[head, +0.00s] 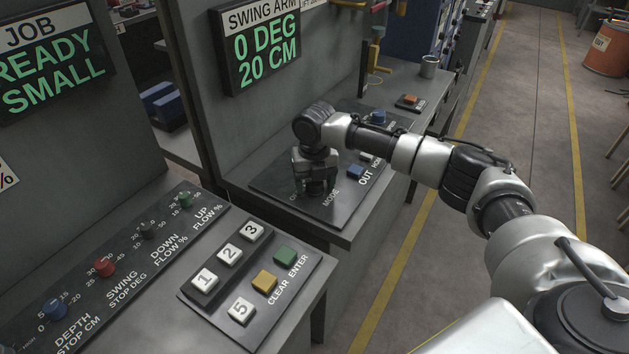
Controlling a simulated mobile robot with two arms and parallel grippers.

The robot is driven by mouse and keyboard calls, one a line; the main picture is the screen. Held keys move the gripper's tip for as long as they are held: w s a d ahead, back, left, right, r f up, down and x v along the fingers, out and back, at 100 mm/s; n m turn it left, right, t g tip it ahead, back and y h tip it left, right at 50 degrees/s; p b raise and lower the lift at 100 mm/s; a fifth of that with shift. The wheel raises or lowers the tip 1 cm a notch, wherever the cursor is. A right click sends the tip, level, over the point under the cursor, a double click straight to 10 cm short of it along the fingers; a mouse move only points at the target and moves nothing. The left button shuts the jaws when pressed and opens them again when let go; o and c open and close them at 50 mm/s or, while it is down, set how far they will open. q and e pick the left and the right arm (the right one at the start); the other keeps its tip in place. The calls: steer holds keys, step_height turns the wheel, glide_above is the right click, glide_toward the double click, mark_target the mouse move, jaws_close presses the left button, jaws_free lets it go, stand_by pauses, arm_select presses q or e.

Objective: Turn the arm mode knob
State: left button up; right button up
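The arm mode knob is not clearly visible; the MODE lettering (330,198) shows on the dark control panel (268,184) on the far bench. My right gripper (316,188) points down over this panel, just behind the lettering, and hides the spot where the knob would be. I cannot tell whether its fingers are around the knob or touching it, or whether they are open or shut. A display above reads SWING ARM, 0 DEG, 20 CM (262,52). My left gripper is not in view.
A blue OUT button (355,171) and a pale button (366,156) sit right of my gripper. A blue knob (378,116), an orange button (410,99) and a metal cup (429,66) are farther back. A keypad (228,255) and several coloured knobs occupy the near bench.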

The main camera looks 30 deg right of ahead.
steer(key=c, duration=0.7)
steer(key=shift+r+m+p, duration=0.25)
steer(key=shift+m+p, duration=0.35)
steer(key=shift+p, duration=0.3)
steer(key=shift+c, duration=0.2)
steer(key=m+p, duration=0.3)
steer(key=shift+p, duration=0.35)
steer(key=shift+m+p, duration=1)
steer(key=shift+m, duration=0.1)
arm_select(q)
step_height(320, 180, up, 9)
steer(key=p, duration=0.1)
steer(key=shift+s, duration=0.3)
arm_select(e)
steer(key=shift+f+m, duration=0.15)
steer(key=shift+m, duration=1.05)
arm_select(q)
steer(key=shift+p, duration=0.35)
arm_select(e)
steer(key=o, duration=0.9)
